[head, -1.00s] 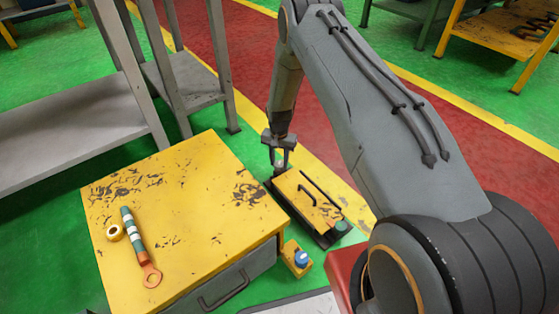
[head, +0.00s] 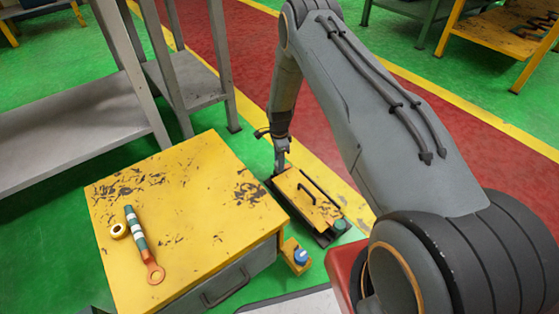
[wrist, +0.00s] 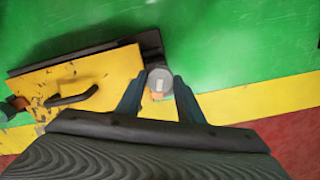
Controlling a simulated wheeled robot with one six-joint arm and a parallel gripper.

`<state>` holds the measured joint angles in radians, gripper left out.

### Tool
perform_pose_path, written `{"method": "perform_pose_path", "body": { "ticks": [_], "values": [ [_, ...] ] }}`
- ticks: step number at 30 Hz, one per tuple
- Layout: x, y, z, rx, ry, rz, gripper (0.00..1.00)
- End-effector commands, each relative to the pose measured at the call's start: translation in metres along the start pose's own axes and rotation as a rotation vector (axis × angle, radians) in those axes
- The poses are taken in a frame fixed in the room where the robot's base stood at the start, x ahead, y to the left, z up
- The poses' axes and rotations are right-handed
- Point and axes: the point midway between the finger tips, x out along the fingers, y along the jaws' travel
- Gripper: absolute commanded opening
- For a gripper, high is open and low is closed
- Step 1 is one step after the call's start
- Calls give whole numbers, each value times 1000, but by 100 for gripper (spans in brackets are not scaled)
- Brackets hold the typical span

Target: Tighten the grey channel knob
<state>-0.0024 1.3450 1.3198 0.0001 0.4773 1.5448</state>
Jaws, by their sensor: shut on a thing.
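The grey channel knob (wrist: 160,79) is round with a pale mark on its top. It sits at the end of a yellow device (wrist: 82,80) with a black handle. My gripper (wrist: 160,91) has one finger on each side of the knob and is shut on it. In the head view, my gripper (head: 281,166) points down at the far end of the yellow device (head: 306,199). The knob is hidden there by the fingers.
A dark green knob (head: 340,225) is at the device's near end. A yellow cabinet (head: 205,180) stands to the left, bearing a striped orange-ended tool (head: 137,232) and a yellow tape roll (head: 119,230). A small yellow block with a blue knob (head: 301,256) lies between them.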

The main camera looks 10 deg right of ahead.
Motion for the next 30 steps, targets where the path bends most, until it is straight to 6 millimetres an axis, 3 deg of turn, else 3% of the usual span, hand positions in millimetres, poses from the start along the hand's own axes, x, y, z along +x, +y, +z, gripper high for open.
{"method": "perform_pose_path", "body": {
  "ticks": [30],
  "values": [
    [-3,-1,-1,924,0,-1,12]
  ]
}}
